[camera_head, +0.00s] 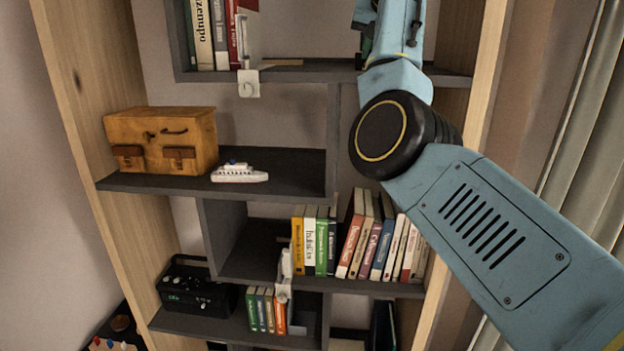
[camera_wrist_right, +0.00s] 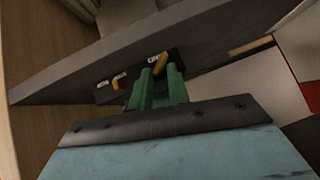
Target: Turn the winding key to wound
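In the right wrist view, a dark plate (camera_wrist_right: 106,92) with small white labels sits against the grey shelf board. A yellow key-like handle (camera_wrist_right: 160,64) shows at the tips of my right gripper (camera_wrist_right: 159,70), between its two green fingers. I cannot tell whether the fingers touch it. A second small yellow piece (camera_wrist_right: 117,83) is on the plate to the left, clear of the fingers. In the head view my blue right arm reaches up to the top shelf and hides the plate and the handle. My left gripper is in neither view.
The grey shelving (camera_head: 290,70) holds several books (camera_head: 380,240), a brown case (camera_head: 165,140), a white toy ship (camera_head: 239,173) and a black radio-like box (camera_head: 190,290). A white bracket (camera_head: 248,84) hangs at the upper shelf's edge. A curtain (camera_head: 585,120) hangs at right.

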